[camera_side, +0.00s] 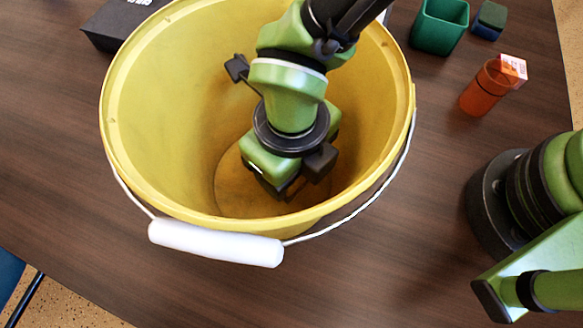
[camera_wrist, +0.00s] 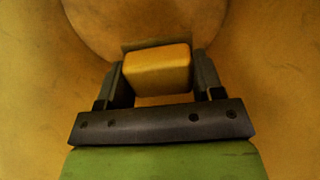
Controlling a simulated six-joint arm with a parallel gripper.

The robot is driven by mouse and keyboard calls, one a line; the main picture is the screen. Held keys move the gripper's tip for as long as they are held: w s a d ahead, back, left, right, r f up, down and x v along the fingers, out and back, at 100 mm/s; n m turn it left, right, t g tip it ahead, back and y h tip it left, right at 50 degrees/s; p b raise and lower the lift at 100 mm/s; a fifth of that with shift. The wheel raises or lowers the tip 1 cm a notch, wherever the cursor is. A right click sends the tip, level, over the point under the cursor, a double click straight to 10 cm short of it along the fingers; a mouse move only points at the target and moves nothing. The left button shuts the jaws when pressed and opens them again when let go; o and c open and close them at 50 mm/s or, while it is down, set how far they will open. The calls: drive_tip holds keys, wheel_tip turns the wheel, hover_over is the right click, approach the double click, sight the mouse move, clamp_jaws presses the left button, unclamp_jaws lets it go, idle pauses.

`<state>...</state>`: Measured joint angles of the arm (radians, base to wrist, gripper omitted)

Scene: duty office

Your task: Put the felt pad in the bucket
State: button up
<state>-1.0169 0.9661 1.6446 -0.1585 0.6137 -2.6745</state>
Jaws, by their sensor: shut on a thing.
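The yellow bucket (camera_side: 160,105) stands on the table, open side up, its white handle grip (camera_side: 215,243) hanging at the front. My gripper (camera_side: 287,188) is down inside the bucket, pointing at its floor. In the wrist view my gripper (camera_wrist: 157,80) is shut on a small block with rounded edges, which I take to be the felt pad (camera_wrist: 157,68). The pad looks yellow-orange in this light. The bucket's wall (camera_wrist: 275,60) and round floor (camera_wrist: 105,22) surround it. In the side view my gripper hides the pad. I cannot tell whether it touches the floor.
A black box (camera_side: 112,25) lies behind left. The table's front centre is clear.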

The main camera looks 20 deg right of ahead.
drive_tip(key=shift+f, duration=1.8)
drive_tip(key=o, duration=0.9)
drive_tip(key=shift+f, duration=0.15)
wheel_tip(320, 180, up, 12)
drive_tip(key=shift+r, duration=0.2)
